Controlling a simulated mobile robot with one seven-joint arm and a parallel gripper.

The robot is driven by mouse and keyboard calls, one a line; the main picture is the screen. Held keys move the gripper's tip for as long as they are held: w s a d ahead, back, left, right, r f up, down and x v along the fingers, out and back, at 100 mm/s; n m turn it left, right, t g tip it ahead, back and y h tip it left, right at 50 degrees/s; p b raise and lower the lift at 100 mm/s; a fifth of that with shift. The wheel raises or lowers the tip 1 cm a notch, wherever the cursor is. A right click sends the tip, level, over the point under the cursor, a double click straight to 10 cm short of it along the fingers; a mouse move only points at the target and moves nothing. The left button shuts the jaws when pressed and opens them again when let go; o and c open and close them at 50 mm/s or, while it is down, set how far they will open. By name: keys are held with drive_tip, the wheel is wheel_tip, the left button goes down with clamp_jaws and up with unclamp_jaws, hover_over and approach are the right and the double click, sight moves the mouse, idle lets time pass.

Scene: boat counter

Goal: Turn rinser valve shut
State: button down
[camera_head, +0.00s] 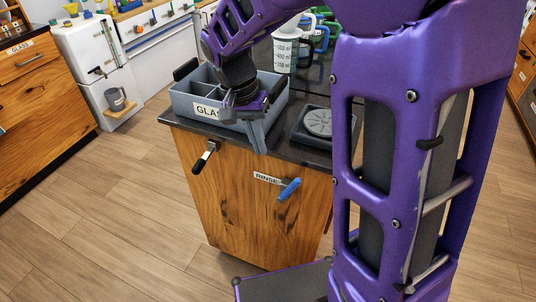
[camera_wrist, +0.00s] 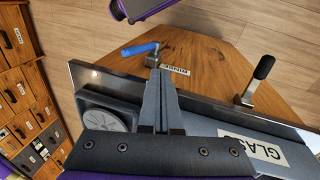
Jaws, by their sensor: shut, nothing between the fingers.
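The rinser valve (camera_head: 289,189) has a blue lever handle on the wooden front of the counter, beside a label reading "RINSE" (camera_head: 267,178). The lever is tilted, its blue end up and to the right in the head view. In the wrist view the blue lever (camera_wrist: 140,49) lies just beyond and left of the fingertips. My gripper (camera_head: 259,148) points down at the counter's front edge, above and left of the valve. Its fingers (camera_wrist: 158,72) are together and empty, apart from the lever.
A second lever with a black handle (camera_head: 201,163) sits left on the same front. A grey crate labelled "GLASS" (camera_head: 180,105) stands on the counter behind my gripper. A round rinser plate (camera_head: 318,122) is right of it. Jugs (camera_head: 284,50) stand farther back. Floor before the front is clear.

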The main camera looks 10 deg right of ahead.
drive_tip(key=b, duration=0.2)
approach(286, 189)
wheel_tip(286, 189, down, 4)
drive_tip(key=w+a, duration=0.1)
drive_tip(key=a, duration=0.1)
drive_tip(key=shift+s+d+f, duration=0.15)
drive_tip(key=shift+s+d, duration=0.1)
drive_tip(key=shift+d, duration=0.25)
drive_tip(key=shift+s+d+f, duration=0.15)
drive_tip(key=shift+s+d, duration=0.05)
drive_tip(key=shift+d, duration=0.35)
drive_tip(key=shift+s+d+f, duration=0.2)
drive_tip(key=shift+s+d, duration=0.05)
drive_tip(key=shift+d, duration=0.25)
drive_tip(key=shift+d, duration=0.1)
